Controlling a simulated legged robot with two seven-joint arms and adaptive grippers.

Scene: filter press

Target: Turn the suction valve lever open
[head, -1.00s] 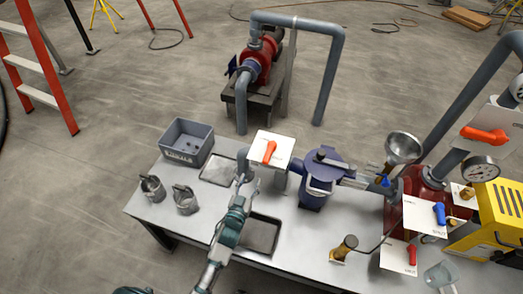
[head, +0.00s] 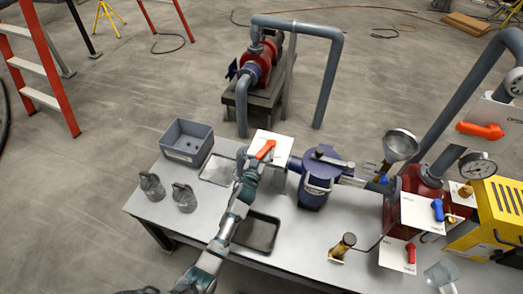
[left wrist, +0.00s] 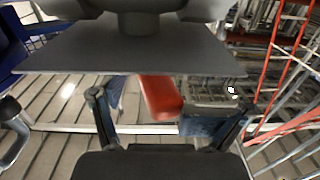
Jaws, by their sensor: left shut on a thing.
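An orange lever (head: 265,149) sits on a white plate (head: 281,151) by the grey pipe, left of the blue strainer-like body. It points up and to the right in the head view. The plate's lettering is too small to read. My left gripper (head: 249,167) is at the lever's lower end, shut on it. In the left wrist view the lever (left wrist: 160,97) shows red-orange between the two fingers of my left gripper (left wrist: 160,118), below the plate edge (left wrist: 205,52). The fingers partly hide the grip. My right gripper is not in view.
The blue body (head: 315,180) and a funnel (head: 401,146) stand to the right. More coloured levers are at the far right.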

